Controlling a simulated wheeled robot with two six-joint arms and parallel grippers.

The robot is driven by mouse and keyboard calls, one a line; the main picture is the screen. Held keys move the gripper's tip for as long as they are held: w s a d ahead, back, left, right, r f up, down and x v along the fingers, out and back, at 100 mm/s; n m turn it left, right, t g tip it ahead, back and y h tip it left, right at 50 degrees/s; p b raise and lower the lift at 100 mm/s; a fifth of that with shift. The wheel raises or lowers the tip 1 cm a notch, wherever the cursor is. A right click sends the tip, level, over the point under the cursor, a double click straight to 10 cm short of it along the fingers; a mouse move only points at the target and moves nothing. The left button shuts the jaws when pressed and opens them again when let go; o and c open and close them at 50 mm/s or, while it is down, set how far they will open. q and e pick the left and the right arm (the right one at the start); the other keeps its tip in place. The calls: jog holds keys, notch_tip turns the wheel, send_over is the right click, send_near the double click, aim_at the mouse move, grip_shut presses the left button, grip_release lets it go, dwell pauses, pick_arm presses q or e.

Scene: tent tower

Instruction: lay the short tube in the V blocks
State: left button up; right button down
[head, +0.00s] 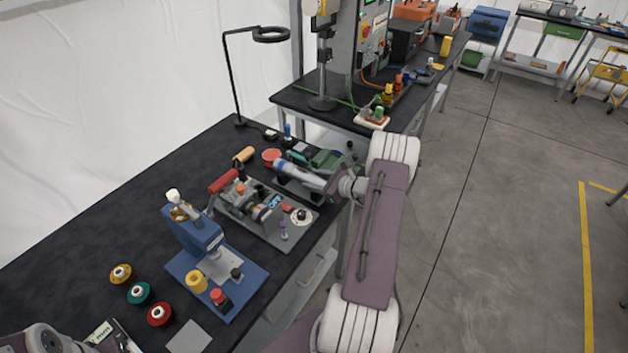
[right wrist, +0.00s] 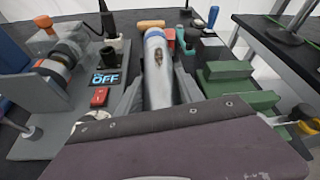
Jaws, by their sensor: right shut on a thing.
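The short tube is a pale grey cylinder with a blue band near its far end and a dark brownish mark on its side. It shows in the right wrist view (right wrist: 157,62) and in the head view (head: 292,172). My right gripper (right wrist: 158,88) is shut on it, with a grey finger on each side. In the head view my right gripper (head: 322,184) is at the bench's right edge, partly hidden by my arm. Green stepped blocks (right wrist: 228,78) stand right of the tube; I cannot tell whether they are the V blocks. My left gripper does not show.
A grey fixture plate (head: 290,236) with a clamp, red button and OFF display lies left of the tube. A red dish (head: 271,157) and wooden handle (head: 244,154) are behind. A blue press (head: 196,235) stands nearer.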

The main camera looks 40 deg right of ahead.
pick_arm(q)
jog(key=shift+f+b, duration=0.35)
pick_arm(e)
jog(key=shift+f, duration=0.3)
jog(key=c, duration=0.7)
grip_release()
jog(key=shift+o, duration=0.2)
pick_arm(q)
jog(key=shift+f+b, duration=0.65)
jog(key=shift+b, duration=0.05)
pick_arm(e)
jog(key=v, duration=0.9)
jog(key=shift+r, duration=0.1)
